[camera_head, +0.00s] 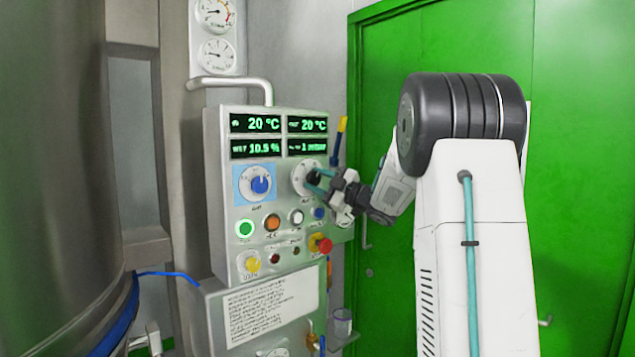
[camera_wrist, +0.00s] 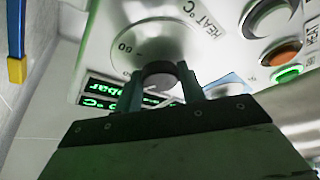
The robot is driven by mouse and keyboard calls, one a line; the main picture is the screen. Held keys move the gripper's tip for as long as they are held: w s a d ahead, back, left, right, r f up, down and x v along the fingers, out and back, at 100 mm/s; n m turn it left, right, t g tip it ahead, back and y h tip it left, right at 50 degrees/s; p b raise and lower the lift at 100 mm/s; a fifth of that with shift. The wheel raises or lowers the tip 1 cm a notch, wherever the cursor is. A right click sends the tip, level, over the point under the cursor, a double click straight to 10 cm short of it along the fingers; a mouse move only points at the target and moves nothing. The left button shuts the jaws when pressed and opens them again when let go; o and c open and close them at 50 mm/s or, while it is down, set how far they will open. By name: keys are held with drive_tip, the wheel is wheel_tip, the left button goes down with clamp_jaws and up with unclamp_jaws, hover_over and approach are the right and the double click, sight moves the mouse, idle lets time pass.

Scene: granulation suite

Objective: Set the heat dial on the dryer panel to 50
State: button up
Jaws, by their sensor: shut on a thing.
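The heat dial (camera_head: 298,180) is a dark knob on a round pale plate, at the right of the dryer panel (camera_head: 215,190). In the wrist view the dark grey knob (camera_wrist: 160,69) sits between my two teal fingers, and "HEAT °C" is printed beside its plate (camera_wrist: 150,42). My gripper (camera_head: 317,181) reaches in from the right and is shut on the knob, as the wrist view also shows (camera_wrist: 161,84). A number, partly legible, shows on the plate. The knob's pointer is hidden, so I cannot tell its setting.
Displays (camera_head: 256,123) read 20 °C, 20 °C, 10.5 % and 1 mbar. A blue knob (camera_head: 260,185) is left of the dial. Lit buttons (camera_head: 245,229) and a red mushroom button (camera_head: 321,244) lie below. A yellow-and-blue handle (camera_head: 339,139) stands close right. A steel vessel (camera_head: 65,180) is left.

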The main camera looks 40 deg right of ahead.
drive_tip(key=o, duration=1)
drive_tip(key=shift+c, duration=0.2)
drive_tip(key=v, duration=0.8)
drive_tip(key=shift+w+f, duration=0.1)
